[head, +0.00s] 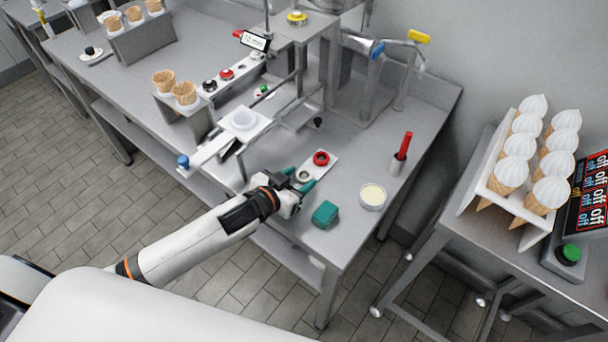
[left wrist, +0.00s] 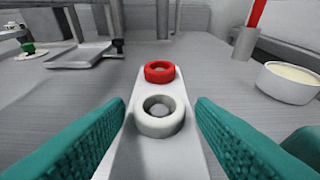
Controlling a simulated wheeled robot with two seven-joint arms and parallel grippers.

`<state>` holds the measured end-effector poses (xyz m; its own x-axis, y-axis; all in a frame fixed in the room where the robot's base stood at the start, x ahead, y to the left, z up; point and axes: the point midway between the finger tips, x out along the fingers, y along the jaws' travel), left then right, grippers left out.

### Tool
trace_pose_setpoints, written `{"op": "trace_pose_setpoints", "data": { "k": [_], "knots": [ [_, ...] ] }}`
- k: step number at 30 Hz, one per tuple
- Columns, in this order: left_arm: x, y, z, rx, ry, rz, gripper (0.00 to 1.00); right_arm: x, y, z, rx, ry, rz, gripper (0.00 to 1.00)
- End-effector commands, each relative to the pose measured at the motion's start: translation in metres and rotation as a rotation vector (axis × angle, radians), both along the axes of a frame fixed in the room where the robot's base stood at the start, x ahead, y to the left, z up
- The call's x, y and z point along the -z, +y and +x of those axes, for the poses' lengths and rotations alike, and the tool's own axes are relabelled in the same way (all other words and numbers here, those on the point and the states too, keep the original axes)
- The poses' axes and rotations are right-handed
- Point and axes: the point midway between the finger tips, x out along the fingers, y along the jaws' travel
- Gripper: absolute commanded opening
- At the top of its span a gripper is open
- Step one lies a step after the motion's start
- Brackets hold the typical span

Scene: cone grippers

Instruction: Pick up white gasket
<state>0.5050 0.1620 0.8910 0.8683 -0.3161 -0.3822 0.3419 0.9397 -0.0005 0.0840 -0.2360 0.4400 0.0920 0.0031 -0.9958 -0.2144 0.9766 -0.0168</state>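The white gasket (left wrist: 160,125) is a thick ring on the near part of a pale holder plate (left wrist: 150,160), around a grey peg. A red gasket (left wrist: 160,71) sits behind it on the same plate. In the head view the red gasket (head: 321,158) shows clearly, and the white gasket (head: 303,175) is partly hidden by my gripper. My left gripper (head: 298,180) has teal fingers spread on both sides of the white gasket, apart from it. In the left wrist view the open fingers (left wrist: 160,135) flank it. My right gripper is not in view.
A teal block (head: 325,214) and a round dish of cream-coloured stuff (head: 373,196) stand right of the gripper. A red-handled tool in a metal cup (head: 398,162) stands behind. Cones in a rack (head: 520,165) are far right.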

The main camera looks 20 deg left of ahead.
Motion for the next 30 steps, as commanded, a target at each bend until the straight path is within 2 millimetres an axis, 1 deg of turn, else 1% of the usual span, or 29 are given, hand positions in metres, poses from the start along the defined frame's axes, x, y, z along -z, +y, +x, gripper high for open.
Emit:
{"op": "trace_pose_setpoints", "data": {
  "k": [1,6,7,16,19,23,27,30],
  "knots": [
    [0.000,0.000,0.000,0.000,0.000,0.000,0.41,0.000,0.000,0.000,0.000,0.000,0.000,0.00],
    [0.000,0.000,0.000,0.000,0.000,0.000,0.13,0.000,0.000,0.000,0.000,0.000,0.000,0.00],
    [0.000,0.000,0.000,0.000,0.000,0.000,0.10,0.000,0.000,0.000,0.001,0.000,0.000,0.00],
    [-0.001,0.000,0.000,0.000,0.000,0.000,0.10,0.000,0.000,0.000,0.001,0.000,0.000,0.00],
    [-0.008,0.001,0.000,0.000,-0.003,0.001,0.10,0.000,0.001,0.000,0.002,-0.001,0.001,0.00],
    [-0.030,0.000,0.000,0.002,-0.006,0.001,0.10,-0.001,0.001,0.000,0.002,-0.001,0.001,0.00],
    [-0.060,0.000,0.001,0.001,-0.006,0.001,0.10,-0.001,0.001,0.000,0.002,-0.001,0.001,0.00],
    [-0.078,0.000,0.000,0.001,-0.005,0.000,0.10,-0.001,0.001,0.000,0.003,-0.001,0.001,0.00]
  ]
}}
